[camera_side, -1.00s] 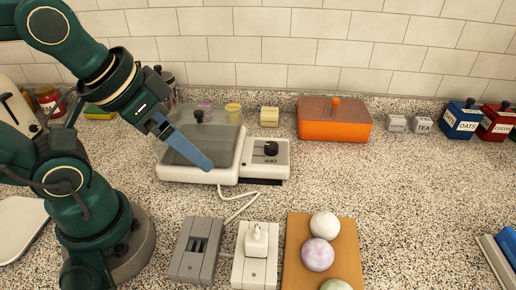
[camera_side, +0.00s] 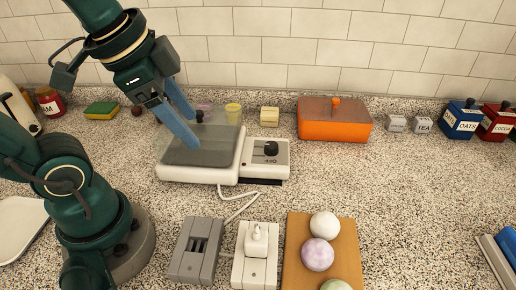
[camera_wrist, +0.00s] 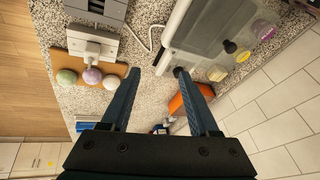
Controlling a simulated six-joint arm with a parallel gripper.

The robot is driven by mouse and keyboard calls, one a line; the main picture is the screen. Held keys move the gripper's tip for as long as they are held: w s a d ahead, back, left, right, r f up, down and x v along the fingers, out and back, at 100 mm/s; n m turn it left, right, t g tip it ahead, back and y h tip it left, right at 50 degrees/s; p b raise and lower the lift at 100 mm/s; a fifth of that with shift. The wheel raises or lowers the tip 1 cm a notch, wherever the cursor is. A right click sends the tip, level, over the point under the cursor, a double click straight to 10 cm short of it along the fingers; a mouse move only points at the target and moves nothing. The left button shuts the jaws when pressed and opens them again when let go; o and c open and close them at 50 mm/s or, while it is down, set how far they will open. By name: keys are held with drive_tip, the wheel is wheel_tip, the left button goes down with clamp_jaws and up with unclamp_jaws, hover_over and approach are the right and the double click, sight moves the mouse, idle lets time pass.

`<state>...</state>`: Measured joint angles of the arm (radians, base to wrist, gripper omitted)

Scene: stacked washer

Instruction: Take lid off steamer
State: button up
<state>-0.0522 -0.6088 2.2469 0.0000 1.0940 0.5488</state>
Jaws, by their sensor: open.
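The steamer (camera_side: 172,176) is a low white appliance at the back left of the counter, with a control box and black dial at its right. Its see-through grey lid (camera_side: 221,151) is on it, with a black knob (camera_side: 199,115). In the wrist view the lid (camera_wrist: 205,27) is at the top, and its knob (camera_wrist: 230,46) is right of my fingers. My gripper (camera_side: 191,132) has blue fingers, spread apart and empty, above the lid. The knob is not between the fingers. In the wrist view my gripper (camera_wrist: 158,72) frames bare counter and the dial's edge.
An orange lidded box (camera_side: 334,122) stands right of the steamer. Yellow and cream pieces (camera_side: 269,116) stand behind it. A socket block with a plug (camera_side: 256,245) and a wooden board (camera_side: 300,275) with round buns are in front. The right-hand counter is mostly clear.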

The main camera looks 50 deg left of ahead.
drive_tip(key=w+a+r+m+g, duration=0.2)
drive_tip(key=w+a+m+g, duration=0.15)
drive_tip(key=w+a, duration=0.25)
drive_tip(key=g, duration=0.1)
hover_over(198, 111)
wheel_tip(198, 111, down, 4)
drive_tip(key=shift+d+r, duration=0.15)
drive_tip(key=shift+r, duration=0.05)
drive_tip(key=shift+f, duration=2.55)
drive_tip(key=shift+c, duration=0.3)
clamp_jaws()
